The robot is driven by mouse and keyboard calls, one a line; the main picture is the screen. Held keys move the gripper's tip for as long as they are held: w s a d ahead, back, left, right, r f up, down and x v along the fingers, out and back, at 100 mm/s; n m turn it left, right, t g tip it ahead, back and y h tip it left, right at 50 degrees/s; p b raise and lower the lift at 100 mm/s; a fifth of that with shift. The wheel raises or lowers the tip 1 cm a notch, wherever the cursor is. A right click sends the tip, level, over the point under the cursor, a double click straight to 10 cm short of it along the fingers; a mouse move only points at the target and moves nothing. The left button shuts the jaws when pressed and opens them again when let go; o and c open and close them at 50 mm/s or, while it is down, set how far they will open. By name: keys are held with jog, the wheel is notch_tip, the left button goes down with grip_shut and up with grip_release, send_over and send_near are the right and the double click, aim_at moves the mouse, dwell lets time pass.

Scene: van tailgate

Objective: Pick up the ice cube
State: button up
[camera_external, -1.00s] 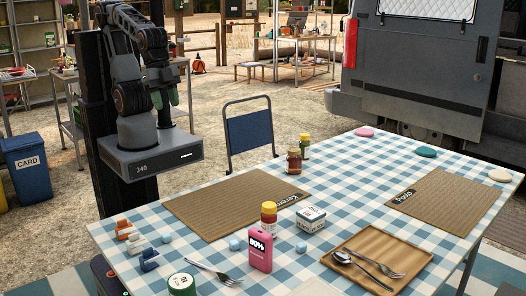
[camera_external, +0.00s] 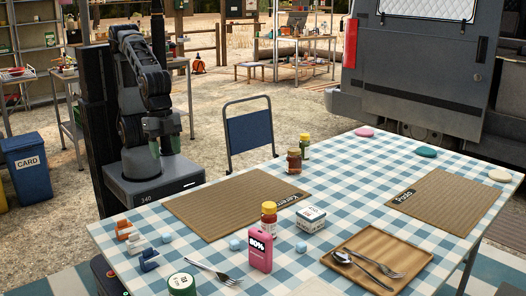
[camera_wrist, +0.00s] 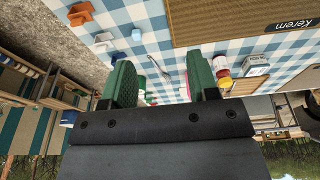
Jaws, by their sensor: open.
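Three small pale-blue ice cubes lie apart on the checked tablecloth: a left cube (camera_external: 167,238), a middle cube (camera_external: 235,244) beside the pink bottle, and a right cube (camera_external: 301,247) below a small white box. In the wrist view one pale-blue cube (camera_wrist: 136,34) shows near the clips, ahead of my fingers. My gripper (camera_external: 162,147) is off the table's far left side, above its surface and away from the cubes. In the wrist view my green-padded gripper (camera_wrist: 163,70) is open with wide space between its fingers, and holds nothing.
The pink bottle (camera_external: 259,250), a yellow-and-red jar (camera_external: 269,215) and the white box (camera_external: 311,219) stand near the middle and right cubes. Clips (camera_external: 149,259), a green-sided tin (camera_external: 182,284) and a fork (camera_external: 216,272) lie at the left front. The Kerem placemat (camera_external: 225,205) is bare.

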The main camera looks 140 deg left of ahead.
aim_at(166, 234)
jog(key=w+d+f+n+g+b, duration=0.1)
jog(key=w+d+f+n+b, duration=0.5)
jog(key=w+f+b, duration=0.3)
notch_tip(166, 234, up, 4)
jog(key=w+d+n+g, duration=0.1)
jog(key=w+d+n, duration=0.1)
jog(key=n, duration=0.9)
notch_tip(166, 234, down, 14)
jog(key=b, duration=0.5)
jog(key=shift+r, duration=0.15)
jog(key=c, duration=1)
jog(key=shift+r, duration=0.2)
